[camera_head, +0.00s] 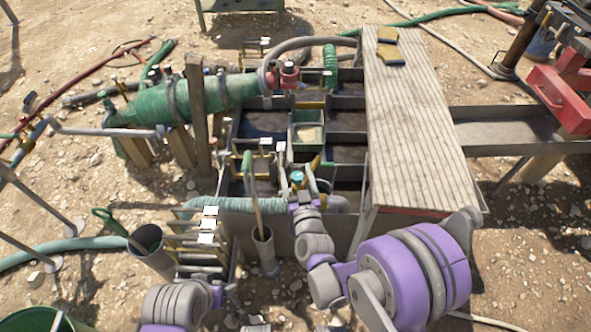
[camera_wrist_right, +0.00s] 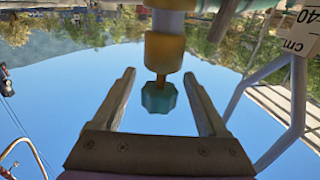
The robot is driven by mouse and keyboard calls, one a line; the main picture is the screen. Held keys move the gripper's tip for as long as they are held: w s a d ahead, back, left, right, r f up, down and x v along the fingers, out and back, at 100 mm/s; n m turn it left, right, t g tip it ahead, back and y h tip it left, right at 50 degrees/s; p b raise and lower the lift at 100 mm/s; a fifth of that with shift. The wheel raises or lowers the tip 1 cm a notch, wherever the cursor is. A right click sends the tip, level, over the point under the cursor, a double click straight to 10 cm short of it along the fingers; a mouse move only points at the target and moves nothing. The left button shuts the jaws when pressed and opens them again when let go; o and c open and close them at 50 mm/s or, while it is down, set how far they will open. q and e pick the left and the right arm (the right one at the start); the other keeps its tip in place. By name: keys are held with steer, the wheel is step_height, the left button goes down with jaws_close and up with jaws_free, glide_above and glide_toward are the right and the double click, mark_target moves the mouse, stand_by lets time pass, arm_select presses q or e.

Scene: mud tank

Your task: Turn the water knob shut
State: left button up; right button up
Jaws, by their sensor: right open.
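The water knob is a small teal faceted knob (camera_wrist_right: 158,98) on a brass valve stem (camera_wrist_right: 164,52). In the right wrist view it sits between the two fingers of my right gripper (camera_wrist_right: 159,74), with a visible gap on each side. The fingers are apart and hold nothing. In the head view the teal knob (camera_head: 297,177) shows at the front edge of the mud tank (camera_head: 345,221), at the tip of my right arm; the right gripper (camera_head: 299,186) is small there and partly merges with the parts around it.
A pale green hose (camera_head: 240,205) runs along the tank front. A grey pipe holder (camera_head: 265,250) with a handle stands left of my right arm.

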steer(key=shift+w+a, duration=0.1)
steer(key=shift+w, duration=0.65)
jaws_close()
